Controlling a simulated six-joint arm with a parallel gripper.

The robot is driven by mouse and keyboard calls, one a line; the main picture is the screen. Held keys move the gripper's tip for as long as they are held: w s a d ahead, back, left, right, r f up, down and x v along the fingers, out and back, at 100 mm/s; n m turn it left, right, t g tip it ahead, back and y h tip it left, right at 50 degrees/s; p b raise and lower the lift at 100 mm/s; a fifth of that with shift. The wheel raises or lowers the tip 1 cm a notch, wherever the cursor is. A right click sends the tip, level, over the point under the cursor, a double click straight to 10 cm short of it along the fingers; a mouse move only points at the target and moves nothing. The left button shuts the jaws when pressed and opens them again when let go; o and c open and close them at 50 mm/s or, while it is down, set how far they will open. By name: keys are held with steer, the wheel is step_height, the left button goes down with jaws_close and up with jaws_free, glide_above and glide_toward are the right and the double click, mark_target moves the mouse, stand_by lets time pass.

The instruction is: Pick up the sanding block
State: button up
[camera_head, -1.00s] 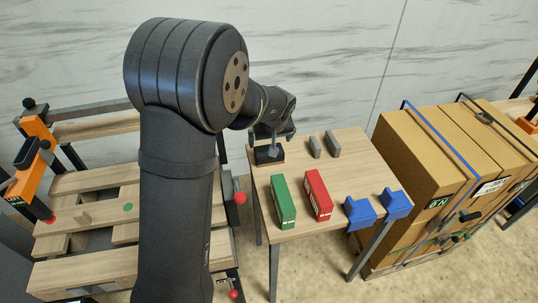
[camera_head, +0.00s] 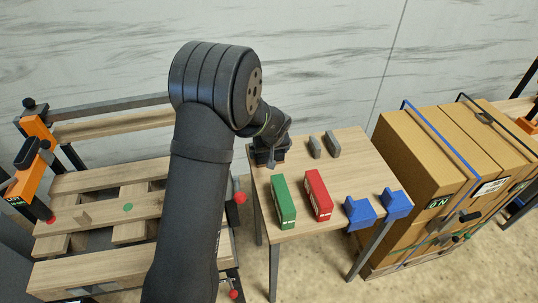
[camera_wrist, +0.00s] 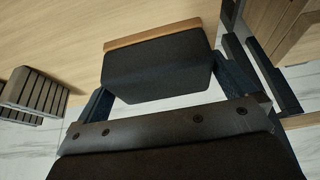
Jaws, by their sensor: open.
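The sanding block (camera_wrist: 160,66), dark with a light wooden strip along one edge, lies near the table's far left corner. In the wrist view it sits between the two fingers of my gripper (camera_wrist: 166,82). The fingers are apart, one on each side of it. I cannot tell whether either finger touches it. In the head view my gripper (camera_head: 269,153) is directly over that corner and hides most of the block.
Two small grey blocks (camera_head: 315,147) (camera_head: 333,144) stand to the right of my gripper. A green block (camera_head: 283,202), a red block (camera_head: 318,195) and blue pieces (camera_head: 360,212) are nearer the front. Table space between is bare. Strapped cartons (camera_head: 430,150) stand right, a wooden pallet (camera_head: 80,205) left.

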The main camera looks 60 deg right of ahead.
steer(key=shift+c, duration=0.2)
steer(key=c, duration=0.8)
steer(key=shift+r, duration=0.1)
steer(key=shift+r, duration=0.4)
steer(key=r, duration=0.3)
steer(key=shift+s+r, duration=0.35)
steer(key=shift+r, duration=0.05)
steer(key=s+r, duration=0.2)
steer(key=s, duration=0.1)
steer(key=s+a+r, duration=0.1)
steer(key=s+r, duration=0.1)
steer(key=s, duration=0.2)
steer(key=s+a+r, duration=0.1)
steer(key=s+r, duration=0.1)
steer(key=s, duration=0.1)
steer(key=shift+s+a+r, duration=0.15)
steer(key=shift+s, duration=0.25)
